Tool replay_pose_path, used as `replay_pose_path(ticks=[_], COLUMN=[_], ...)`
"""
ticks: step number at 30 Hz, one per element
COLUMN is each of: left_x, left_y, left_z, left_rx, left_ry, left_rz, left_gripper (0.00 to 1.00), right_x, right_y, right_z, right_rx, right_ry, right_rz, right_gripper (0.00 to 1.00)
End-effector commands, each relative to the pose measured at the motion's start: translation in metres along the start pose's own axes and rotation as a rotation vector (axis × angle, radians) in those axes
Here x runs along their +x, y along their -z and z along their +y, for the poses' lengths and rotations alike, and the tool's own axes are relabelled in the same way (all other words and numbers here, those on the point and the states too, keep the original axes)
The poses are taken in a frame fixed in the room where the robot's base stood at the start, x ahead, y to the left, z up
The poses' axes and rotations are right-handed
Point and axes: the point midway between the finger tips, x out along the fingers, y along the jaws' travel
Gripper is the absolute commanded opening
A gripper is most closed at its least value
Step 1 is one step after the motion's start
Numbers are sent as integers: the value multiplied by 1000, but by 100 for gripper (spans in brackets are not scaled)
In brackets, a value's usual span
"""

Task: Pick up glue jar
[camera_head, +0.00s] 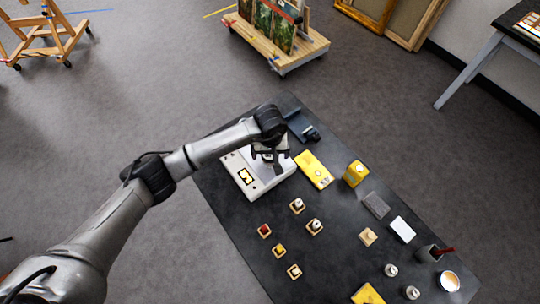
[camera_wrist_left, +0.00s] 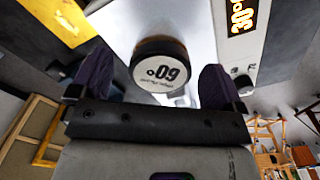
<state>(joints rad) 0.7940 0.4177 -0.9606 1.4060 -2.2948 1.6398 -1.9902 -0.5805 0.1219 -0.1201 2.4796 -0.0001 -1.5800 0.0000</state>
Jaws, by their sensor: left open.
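The glue jar (camera_wrist_left: 160,72) shows in the left wrist view as a round dark-rimmed lid with a white face marked "60°". It is on the white warming plate (camera_wrist_left: 200,22), whose lit display reads "30°". My left gripper (camera_wrist_left: 156,86) is open, with one dark finger on each side of the jar; I cannot tell whether either touches it. In the head view, the left gripper (camera_head: 270,157) is over the white plate (camera_head: 268,184), at the far left part of the dark table, and mostly hides the jar. My right gripper is not in view.
Beside the plate lie a yellow card (camera_head: 314,170) and a dark device (camera_head: 303,128). A yellow container (camera_head: 355,173), grey and white blocks, a dark cup (camera_head: 428,254) and several small pots on wooden squares stand on the table (camera_head: 335,268). A wheeled cart (camera_head: 278,45) is beyond.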

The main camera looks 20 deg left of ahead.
Motion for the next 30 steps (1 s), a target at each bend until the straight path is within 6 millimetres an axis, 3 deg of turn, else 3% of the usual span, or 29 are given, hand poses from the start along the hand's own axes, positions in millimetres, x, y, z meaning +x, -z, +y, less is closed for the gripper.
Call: replay_pose_path(ticks=[7,16,30], left_x=[25,28,28], left_y=[-1,-1,0], left_z=[-1,-1,-1], left_rx=[-2,0,-1], left_ry=[-1,-1,-1], left_rz=[-1,1,0], left_gripper=[95,95,51], right_x=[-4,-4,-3], right_y=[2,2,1], right_z=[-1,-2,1], right_rx=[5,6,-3], right_ry=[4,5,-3], right_rz=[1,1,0], right_gripper=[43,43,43])
